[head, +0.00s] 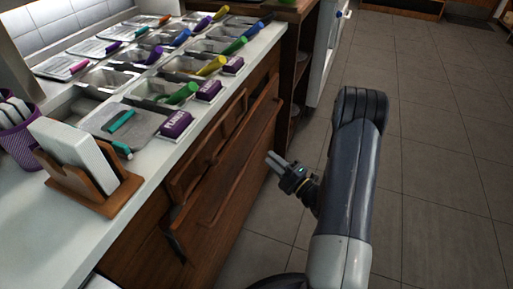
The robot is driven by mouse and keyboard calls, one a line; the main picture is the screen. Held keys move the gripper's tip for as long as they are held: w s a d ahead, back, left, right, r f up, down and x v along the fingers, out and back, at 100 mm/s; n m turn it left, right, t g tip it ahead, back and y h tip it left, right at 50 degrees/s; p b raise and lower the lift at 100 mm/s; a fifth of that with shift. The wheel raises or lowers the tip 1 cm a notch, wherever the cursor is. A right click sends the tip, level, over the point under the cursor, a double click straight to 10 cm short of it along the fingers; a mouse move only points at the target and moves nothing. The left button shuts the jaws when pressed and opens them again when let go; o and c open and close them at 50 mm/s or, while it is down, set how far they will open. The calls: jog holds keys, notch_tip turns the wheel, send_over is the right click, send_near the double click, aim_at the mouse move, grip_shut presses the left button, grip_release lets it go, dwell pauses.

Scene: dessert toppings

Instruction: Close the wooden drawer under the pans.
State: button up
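The wooden drawer (226,172) is in the brown cabinet below the counter with the pans. Its long front seems to stand out a little from the cabinet face, but how far it is open is hard to tell. Another long wooden panel (207,150) lies just above it. My gripper (271,160) is in front of the drawer's right part, with its fingers pointing left toward the wood. The fingers look apart from the drawer front and hold nothing visible. They are too small to tell whether they are open or shut.
Metal pans (155,88) with coloured-handled scoops and purple labels line the white counter (50,215). A wooden holder (105,193) with a white slab stands at the near left. Open shelves (296,70) are beyond the cabinet. The tiled floor (440,150) at right is clear.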

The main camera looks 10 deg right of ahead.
aim_at(256, 144)
jog(key=b+x, duration=0.1)
jog(key=x, duration=0.6)
jog(key=shift+w+a, duration=0.2)
jog(key=shift+w, duration=0.1)
grip_shut()
